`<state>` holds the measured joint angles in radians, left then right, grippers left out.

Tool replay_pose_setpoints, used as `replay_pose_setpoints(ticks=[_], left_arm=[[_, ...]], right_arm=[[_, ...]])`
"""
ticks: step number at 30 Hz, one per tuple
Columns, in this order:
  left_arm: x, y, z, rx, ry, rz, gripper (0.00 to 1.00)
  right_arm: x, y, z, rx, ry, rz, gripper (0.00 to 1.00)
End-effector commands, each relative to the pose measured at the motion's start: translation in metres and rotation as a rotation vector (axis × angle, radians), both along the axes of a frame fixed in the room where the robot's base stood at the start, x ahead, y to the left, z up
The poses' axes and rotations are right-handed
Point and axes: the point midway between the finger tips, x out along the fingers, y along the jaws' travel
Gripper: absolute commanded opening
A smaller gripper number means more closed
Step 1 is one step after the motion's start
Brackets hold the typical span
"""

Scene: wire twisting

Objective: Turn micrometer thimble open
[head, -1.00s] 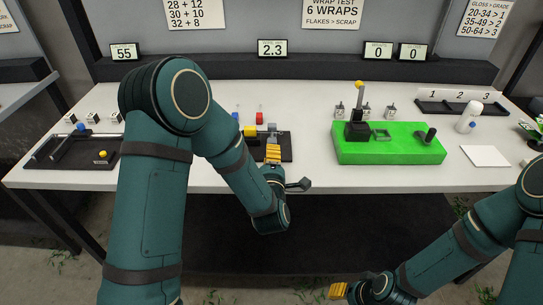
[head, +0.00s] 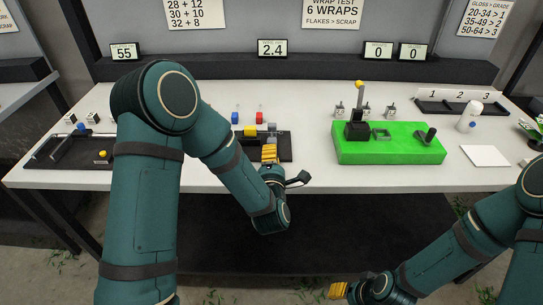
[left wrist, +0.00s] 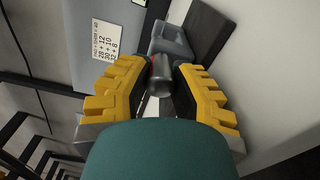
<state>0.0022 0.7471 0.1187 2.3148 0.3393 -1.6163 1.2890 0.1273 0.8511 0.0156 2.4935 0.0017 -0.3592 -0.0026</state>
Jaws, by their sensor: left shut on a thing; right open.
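The contact is partly hidden. The display (head: 272,48) behind reads 2.4. My right gripper (head: 339,290) is open, low in front of the table, away from the micrometer.
A green fixture (head: 390,150) with a dark lever stands to the right. A black tray (head: 45,160) lies at the left. A white card (head: 485,156) lies at right. The table between micrometer and green fixture is clear.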

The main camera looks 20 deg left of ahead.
Motion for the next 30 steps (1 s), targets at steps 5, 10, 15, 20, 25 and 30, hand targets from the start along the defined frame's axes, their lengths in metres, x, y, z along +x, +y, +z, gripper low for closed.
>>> replay_pose_setpoints(ticks=[5, 10, 15, 20, 25, 30], left_arm=[[0.0008, 0.0013, 0.0018, 0.002, -0.005, 0.004, 0.52], [0.0004, 0.0008, 0.0007, 0.001, -0.001, 0.002, 0.56], [0.0, 0.0004, -0.0002, 0.002, 0.001, 0.001, 0.56], [-0.0002, 0.0, -0.0007, 0.002, 0.003, 0.0, 0.56], [-0.0004, -0.0005, -0.0006, 0.057, 0.018, -0.001, 0.56], [-0.0003, -0.0006, 0.0001, 0.233, 0.068, -0.002, 0.56]], right_arm=[[0.0, 0.0001, 0.0001, 0.0, 0.0, 0.0, 0.47], [0.0001, 0.0, 0.0001, 0.0, 0.0, 0.0, 0.47], [0.0, 0.0, 0.0, 0.0, 0.0, 0.0, 0.47], [0.0, 0.0, 0.0, 0.0, 0.0, 0.0, 0.47], [0.0, 0.0, -0.0001, 0.0, 0.0, 0.0, 0.47], [0.0, 0.0, -0.0001, 0.0, 0.0, 0.0, 0.47]])
